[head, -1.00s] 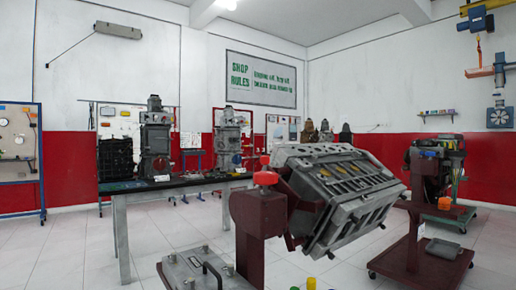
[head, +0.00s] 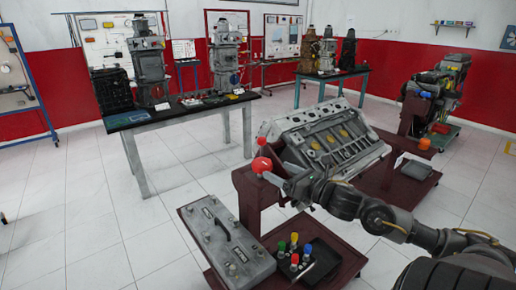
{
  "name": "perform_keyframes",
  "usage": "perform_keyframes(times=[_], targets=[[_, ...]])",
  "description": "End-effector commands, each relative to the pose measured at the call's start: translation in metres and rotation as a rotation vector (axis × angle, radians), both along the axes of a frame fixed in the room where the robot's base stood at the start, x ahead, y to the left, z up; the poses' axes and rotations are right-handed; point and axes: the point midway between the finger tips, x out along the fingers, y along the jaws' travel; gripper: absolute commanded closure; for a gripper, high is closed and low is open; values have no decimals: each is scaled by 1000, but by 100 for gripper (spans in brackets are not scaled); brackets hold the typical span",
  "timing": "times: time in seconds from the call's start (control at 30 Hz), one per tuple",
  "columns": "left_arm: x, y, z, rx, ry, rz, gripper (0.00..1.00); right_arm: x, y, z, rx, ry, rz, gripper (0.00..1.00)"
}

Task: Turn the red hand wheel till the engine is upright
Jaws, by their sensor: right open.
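The grey engine (head: 335,140) sits tilted on a dark red stand (head: 247,195), its top face with yellow-marked openings turned partly toward me. The red hand wheel (head: 261,165) is at the near end of the stand, with a red knob (head: 261,140) just above it. My right arm comes in from the right, below the engine. Its open gripper (head: 274,178) is right at the lower right of the hand wheel; I cannot tell whether it touches. The wheel's far side is hidden. My left gripper is not in view.
A long table (head: 145,125) with engines stands behind left. Another engine stand (head: 430,100) is at the right. The floor at left is clear.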

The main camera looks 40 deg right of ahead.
Motion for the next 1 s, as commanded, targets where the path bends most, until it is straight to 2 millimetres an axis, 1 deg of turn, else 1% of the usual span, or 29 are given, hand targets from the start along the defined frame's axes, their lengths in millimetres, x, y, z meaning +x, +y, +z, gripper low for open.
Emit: perform_keyframes(times=[0.03, 0.13, 0.33, 0.47, 0.67, 1.0], targets=[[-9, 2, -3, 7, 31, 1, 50, 1, -5, -2, -58, 0, -22, 19], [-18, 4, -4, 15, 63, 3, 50, 2, -10, -5, -142, 1, -47, 19], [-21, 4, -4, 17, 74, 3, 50, 3, -11, -6, -176, 0, -55, 19], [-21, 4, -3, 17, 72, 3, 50, 8, -11, -5, -174, -1, -55, 19], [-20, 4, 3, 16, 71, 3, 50, 30, -7, -3, -173, -3, -55, 19], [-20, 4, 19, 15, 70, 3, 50, 80, -1, -2, -169, -3, -55, 19]])
